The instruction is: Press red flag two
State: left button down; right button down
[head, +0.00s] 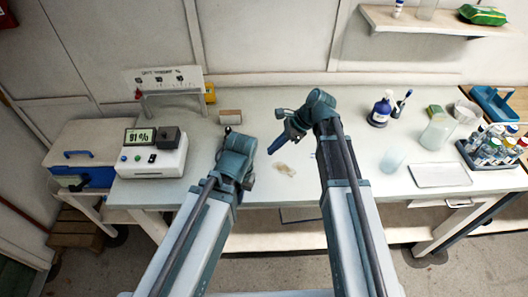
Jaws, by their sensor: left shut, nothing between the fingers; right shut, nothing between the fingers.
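A white sign (165,78) with small dark lettering and marks stands against the back wall at the left. A tiny red piece (137,94) shows at the left post of the grey arch frame (170,95) in front of the sign. It may be a flag, but I cannot read any number on it, and no second one is clear. My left gripper (219,157) is shut and empty over the bench, right of the white device. My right gripper (271,151) is shut and empty, pointing down and left over the middle of the bench. Both are apart from the sign.
A small brown box (230,117) lies behind my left gripper. Bottles, beakers and a rack (495,150) crowd the right.

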jog(key=shift+w+d+r+m, duration=0.2)
jog(key=shift+w+m, duration=0.1)
jog(key=shift+w, duration=0.15)
jog(key=b+x, duration=0.7)
jog(key=x, duration=0.1)
jog(key=shift+f, duration=0.2)
jog(key=shift+b+x, duration=0.55)
jog(key=shift+x, duration=0.35)
jog(key=shift+a+r, duration=0.15)
